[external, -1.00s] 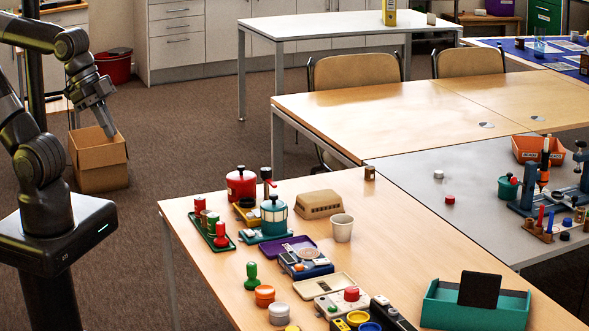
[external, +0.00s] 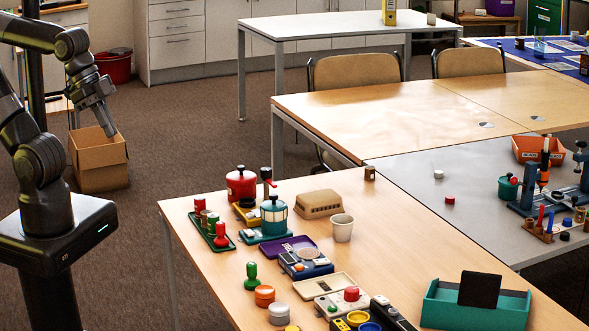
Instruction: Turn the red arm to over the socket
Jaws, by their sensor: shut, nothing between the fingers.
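A small red arm (external: 271,183) shows at the top of a dark post with a black knob, at the back of the near wooden table. The post stands behind a teal and white canister (external: 274,217) on a teal base. I cannot make out which part is the socket. My gripper (external: 109,131) is shut and empty. It hangs at the left, in front of a cardboard box in the picture, well away from the table and the red arm.
A teal bin (external: 475,306) is at the front right. The table's middle right is clear.

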